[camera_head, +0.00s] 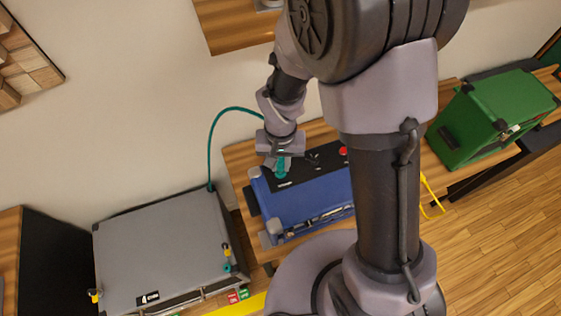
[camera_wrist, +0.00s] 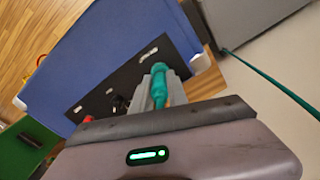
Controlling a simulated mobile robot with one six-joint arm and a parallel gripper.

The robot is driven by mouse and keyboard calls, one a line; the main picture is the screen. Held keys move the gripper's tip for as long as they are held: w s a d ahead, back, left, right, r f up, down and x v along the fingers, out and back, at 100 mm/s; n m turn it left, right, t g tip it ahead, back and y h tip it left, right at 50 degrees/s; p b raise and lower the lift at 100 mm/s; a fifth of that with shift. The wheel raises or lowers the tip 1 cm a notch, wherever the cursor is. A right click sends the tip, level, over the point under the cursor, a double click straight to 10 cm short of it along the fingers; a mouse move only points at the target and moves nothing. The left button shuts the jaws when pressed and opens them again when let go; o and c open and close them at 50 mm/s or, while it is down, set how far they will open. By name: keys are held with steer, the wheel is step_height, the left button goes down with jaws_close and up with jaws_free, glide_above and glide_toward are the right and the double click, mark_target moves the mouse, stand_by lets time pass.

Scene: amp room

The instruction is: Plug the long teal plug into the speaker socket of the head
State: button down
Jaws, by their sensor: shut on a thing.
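My gripper (camera_head: 279,163) is shut on the long teal plug (camera_head: 283,173), over the black panel of the blue head (camera_head: 318,202). In the wrist view the teal plug (camera_wrist: 160,84) sits between the grey fingers, its far end at the black panel (camera_wrist: 125,80) near a white label. I cannot tell whether the plug touches the panel or is inside a socket. The socket under it is hidden. A teal cable (camera_head: 213,133) arcs from the gripper area down behind the grey cabinet.
The grey cabinet (camera_head: 160,250) stands left of the head, with yellow plugs (camera_head: 227,250) and a teal piece (camera_head: 230,268) at its edges. A green amp (camera_head: 490,115) stands to the right on a wooden bench. A red knob (camera_head: 343,150) and dark sockets share the head's panel.

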steer(key=shift+f+b, duration=0.3)
steer(key=shift+f, duration=0.05)
stand_by(0.5)
steer(key=c, duration=1.2)
jaws_free()
steer(key=shift+r, duration=0.1)
step_height(320, 180, up, 17)
steer(key=p, duration=0.5)
steer(key=s+d+f+m+t+y+b, duration=0.2)
steer(key=s+b, duration=0.9)
steer(key=b, duration=0.7)
steer(key=d+f+m+t, duration=0.1)
steer(key=d+f+t, duration=0.1)
steer(key=d+t, duration=0.1)
steer(key=shift+d+t, duration=0.4)
steer(key=shift+d, duration=0.45)
